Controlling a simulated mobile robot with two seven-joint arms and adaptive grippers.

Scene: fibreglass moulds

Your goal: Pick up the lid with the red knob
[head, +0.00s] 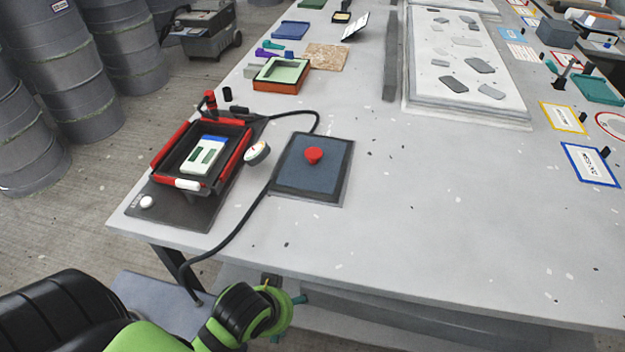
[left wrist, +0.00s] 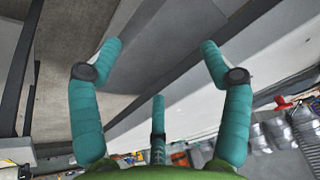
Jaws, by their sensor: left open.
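The lid (head: 320,178) is a flat dark blue-grey square plate with a red knob (head: 313,156) at its middle. It lies flat on the light grey table (head: 420,220), near the front edge. My left gripper (head: 289,306) is low in the head view, in front of the table edge and apart from the lid. Its teal fingers are partly hidden there by the green wrist. In the left wrist view the left gripper (left wrist: 160,55) is open, its fingers spread with nothing between them. My right gripper is not in view.
A black and red frame device (head: 172,167) holding a white and blue block stands left of the lid. Its gauge (head: 257,153) and a black hose (head: 236,229) lie close to the lid. An orange tray (head: 281,74) is behind. The table right of the lid is clear.

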